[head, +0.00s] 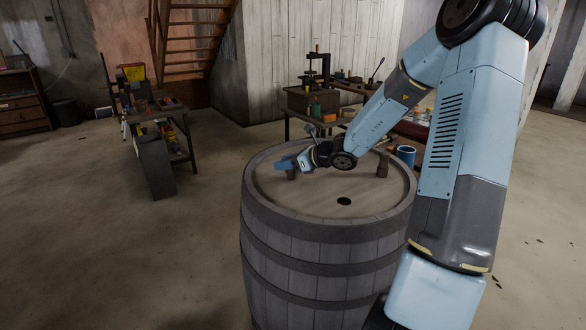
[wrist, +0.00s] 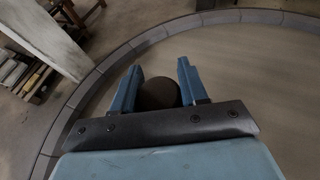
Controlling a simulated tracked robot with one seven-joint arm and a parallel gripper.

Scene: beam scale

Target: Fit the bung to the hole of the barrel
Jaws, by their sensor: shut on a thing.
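The wooden barrel (head: 300,250) stands upright with dark hoops and a raised rim. Its round black hole (head: 344,201) lies in the near part of the lid. My gripper (head: 285,166) is over the lid's far left part, shut on a dark brown bung (head: 291,174). In the wrist view the round top of this bung (wrist: 158,93) sits between the two blue fingers of my gripper (wrist: 158,72). Whether it touches the lid is unclear. The hole is not visible in the wrist view.
A blue mug (head: 405,156) shows behind the barrel at the right. Cluttered workbenches stand at the left (head: 160,112) and behind (head: 310,100). The lid between my gripper and the hole looks clear. The floor around the barrel's left is open.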

